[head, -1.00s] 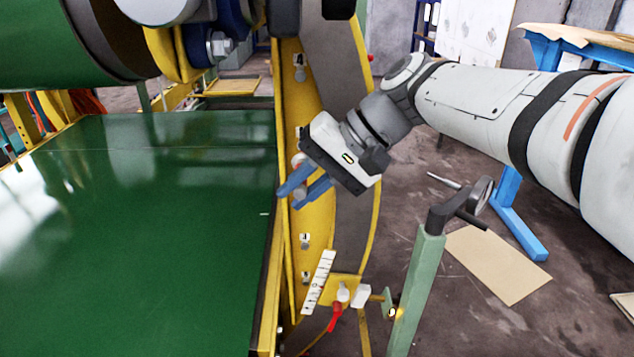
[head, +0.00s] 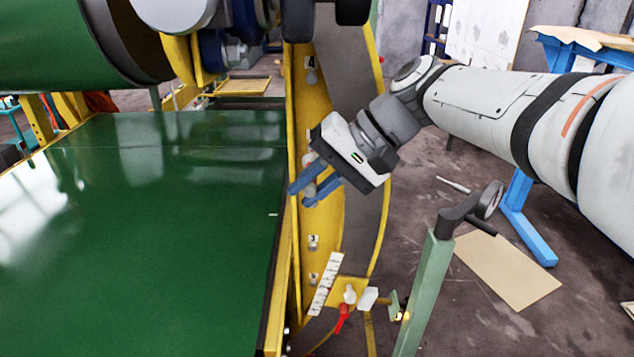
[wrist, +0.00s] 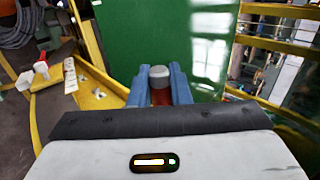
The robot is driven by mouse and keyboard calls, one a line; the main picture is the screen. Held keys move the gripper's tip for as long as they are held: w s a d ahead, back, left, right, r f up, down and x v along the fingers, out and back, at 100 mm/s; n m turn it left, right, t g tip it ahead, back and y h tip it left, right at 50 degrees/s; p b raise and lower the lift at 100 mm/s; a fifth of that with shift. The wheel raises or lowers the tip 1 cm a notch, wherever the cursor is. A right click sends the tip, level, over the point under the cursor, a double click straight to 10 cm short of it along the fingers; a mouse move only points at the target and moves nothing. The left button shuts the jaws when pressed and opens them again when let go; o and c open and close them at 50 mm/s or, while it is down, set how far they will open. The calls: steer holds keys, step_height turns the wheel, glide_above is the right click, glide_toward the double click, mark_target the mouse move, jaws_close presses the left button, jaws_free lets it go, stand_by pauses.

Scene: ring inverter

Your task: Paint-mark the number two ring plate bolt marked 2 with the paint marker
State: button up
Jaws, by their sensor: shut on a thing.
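My gripper (head: 316,192), with blue fingers, is in front of the yellow ring plate (head: 325,215), beside the green panel's right edge. It is shut on the paint marker (head: 309,162); the marker's pale grey end and reddish body show between the fingers in the wrist view (wrist: 160,80). Ring plate bolts with small white tags show above my gripper (head: 311,76) and below it, one upper (head: 313,242) and one lower (head: 313,279). The tag numbers are too small to read surely. My gripper hides part of the plate; whether the marker touches it cannot be told.
A white marked strip (head: 326,284) and a red-handled part (head: 342,318) sit at the ring's lower end. A green post with a handwheel (head: 428,285) stands to the right. The large green panel (head: 150,250) fills the left. A blue-legged table (head: 575,55) is behind.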

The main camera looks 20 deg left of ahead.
steer(key=shift+w+a, duration=0.1)
steer(key=shift+w, duration=0.3)
stand_by(0.6)
steer(key=shift+s, duration=0.15)
stand_by(0.4)
steer(key=s, duration=0.2)
steer(key=s+d+b, duration=0.1)
steer(key=s, duration=0.1)
steer(key=shift+s+d, duration=0.2)
steer(key=shift+s, duration=0.1)
stand_by(0.8)
